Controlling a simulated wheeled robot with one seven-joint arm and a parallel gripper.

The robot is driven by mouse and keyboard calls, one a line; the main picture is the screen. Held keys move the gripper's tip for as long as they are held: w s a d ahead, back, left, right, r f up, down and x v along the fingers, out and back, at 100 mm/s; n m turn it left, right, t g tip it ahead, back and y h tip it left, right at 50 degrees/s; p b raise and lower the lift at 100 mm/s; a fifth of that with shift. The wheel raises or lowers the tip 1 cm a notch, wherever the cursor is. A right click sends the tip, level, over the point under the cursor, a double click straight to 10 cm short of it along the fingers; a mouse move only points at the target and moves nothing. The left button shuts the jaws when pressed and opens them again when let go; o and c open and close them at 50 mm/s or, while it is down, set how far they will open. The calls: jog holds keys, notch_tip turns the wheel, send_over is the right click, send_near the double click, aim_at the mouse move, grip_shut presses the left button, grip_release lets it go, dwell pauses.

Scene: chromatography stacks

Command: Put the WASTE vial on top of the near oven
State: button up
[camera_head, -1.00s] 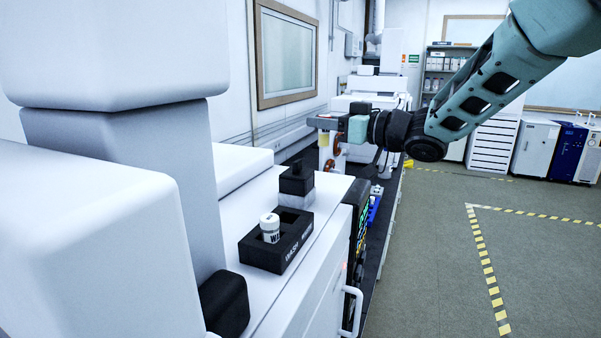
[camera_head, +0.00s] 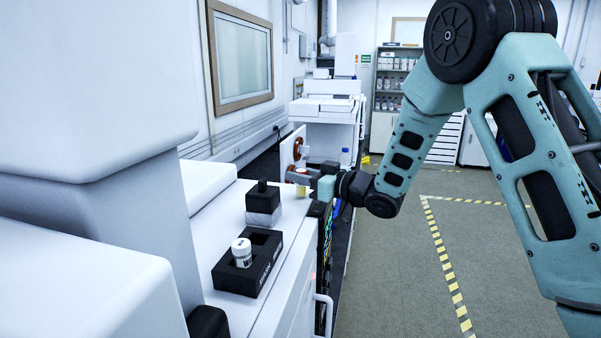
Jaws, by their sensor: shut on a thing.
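My gripper (camera_head: 302,180) is shut on a small vial (camera_head: 302,191) with yellowish contents, at the far end of the white near oven top (camera_head: 225,208). Its label cannot be read. The vial looks upright; whether it touches the top is unclear. A black two-slot rack (camera_head: 256,276) stands on the near oven top. One white-capped vial (camera_head: 241,253) sits in its nearer slot, and its farther slot looks empty. The rack's front lettering is too small to read now.
A black-topped block (camera_head: 263,203) stands behind the rack. A white upright panel with orange-brown round parts (camera_head: 297,148) is just beyond my gripper. A second white instrument (camera_head: 328,108) stands farther back. The big white housing (camera_head: 85,90) fills the left.

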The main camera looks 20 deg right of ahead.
jog(key=shift+f, duration=0.2)
jog(key=o, duration=1)
jog(key=shift+r, duration=0.1)
jog(key=shift+s+d, duration=0.2)
jog(key=b+v, duration=0.4)
jog(key=v, duration=0.7)
jog(key=shift+s+d+b, duration=0.15)
jog(key=shift+b, duration=0.15)
